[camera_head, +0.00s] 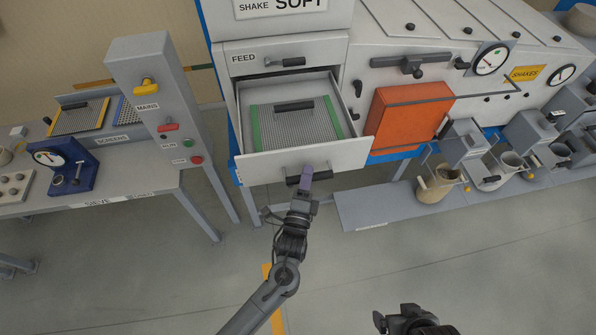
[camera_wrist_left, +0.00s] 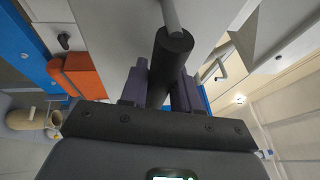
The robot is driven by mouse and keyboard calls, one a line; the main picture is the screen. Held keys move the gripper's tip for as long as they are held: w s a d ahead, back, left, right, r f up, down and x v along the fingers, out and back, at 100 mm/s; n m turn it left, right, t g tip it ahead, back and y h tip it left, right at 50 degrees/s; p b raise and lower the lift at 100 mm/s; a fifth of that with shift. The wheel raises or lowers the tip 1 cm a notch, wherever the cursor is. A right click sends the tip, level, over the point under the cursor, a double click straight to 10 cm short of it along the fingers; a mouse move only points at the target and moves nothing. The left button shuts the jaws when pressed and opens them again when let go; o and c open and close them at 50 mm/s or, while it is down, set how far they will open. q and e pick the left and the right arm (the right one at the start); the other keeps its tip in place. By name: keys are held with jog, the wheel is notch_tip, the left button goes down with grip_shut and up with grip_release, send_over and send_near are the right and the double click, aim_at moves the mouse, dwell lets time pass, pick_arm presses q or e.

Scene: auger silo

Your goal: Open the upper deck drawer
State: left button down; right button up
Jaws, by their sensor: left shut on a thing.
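The upper deck drawer (camera_head: 255,162) is pulled out of the grey machine, below the FEED panel. Inside it lies a mesh screen with green side strips (camera_head: 292,124) and a black handle (camera_head: 294,105). My left gripper (camera_head: 306,177) is at the drawer's front, shut on its black bar handle (camera_head: 293,180). In the left wrist view the dark handle (camera_wrist_left: 171,55) runs between the two purple fingers. My right gripper (camera_head: 400,316) shows only in part at the bottom edge, away from the machine; its jaws are unclear.
A closed FEED drawer (camera_head: 285,60) sits above. An orange panel (camera_head: 410,117) is right of the open drawer. A grey control post (camera_head: 155,95) and a side table with screens stand left. Jugs (camera_head: 438,184) stand on a low shelf at right. The floor in front is clear.

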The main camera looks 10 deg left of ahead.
pick_arm(q)
jog(key=shift+s+d, duration=0.1)
jog(key=shift+s, duration=0.1)
jog(key=c, duration=0.9)
grip_release()
jog(key=shift+s, duration=0.1)
jog(key=shift+s+f, duration=0.1)
jog(key=shift+s, duration=0.15)
jog(key=d+b+v, duration=0.1)
jog(key=b+v, duration=0.1)
jog(key=v, duration=0.8)
jog(key=shift+a, duration=0.5)
jog(key=shift+s, duration=0.1)
